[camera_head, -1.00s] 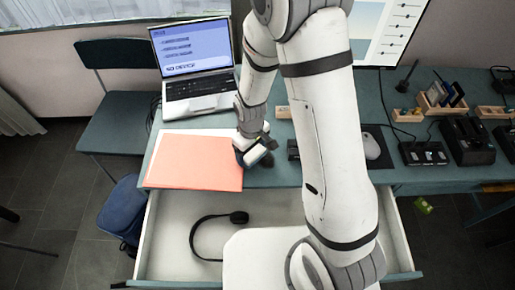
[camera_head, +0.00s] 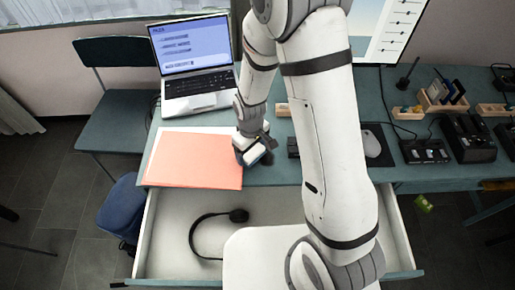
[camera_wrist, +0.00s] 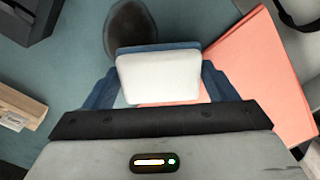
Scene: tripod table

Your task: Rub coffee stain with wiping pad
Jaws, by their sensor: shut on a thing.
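My gripper (camera_wrist: 158,88) is shut on the wiping pad (camera_wrist: 158,76), a white block with a blue backing edge. In the head view my gripper (camera_head: 253,146) holds the pad (camera_head: 256,156) low over the front edge of the teal desk, just right of the orange folder. The coffee stain (camera_wrist: 132,28) is a dark brown oval on the desk in the wrist view. It lies just beyond the pad's far edge, and the pad hides its near end. Whether the pad touches the desk cannot be told.
The orange folder (camera_head: 192,160) lies left of the pad, with a laptop (camera_head: 198,85) behind it. An open drawer (camera_head: 170,240) holding black headphones (camera_head: 197,232) juts out below. A mouse (camera_head: 370,143) and a wooden block (camera_wrist: 20,108) are to the sides.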

